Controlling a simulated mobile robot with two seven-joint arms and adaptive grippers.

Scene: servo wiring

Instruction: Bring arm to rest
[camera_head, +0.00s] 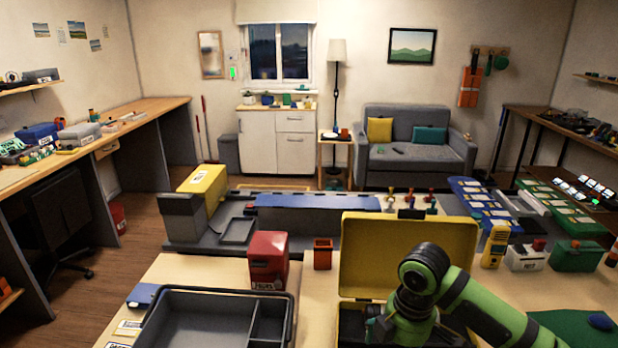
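My green and black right arm (470,300) comes in from the lower right. Its wrist bends down in front of an open yellow case (365,250) with a raised lid. My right gripper (384,326) is low over the case's dark lower part, mostly hidden by the wrist and the picture's bottom edge. I cannot tell whether it is open or shut, or whether it holds anything. My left arm and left gripper are out of view.
A grey divided tray (190,325) lies at the front left. A yellow meter (494,246), a white box (526,257) and a green box (577,256) stand right of the case.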

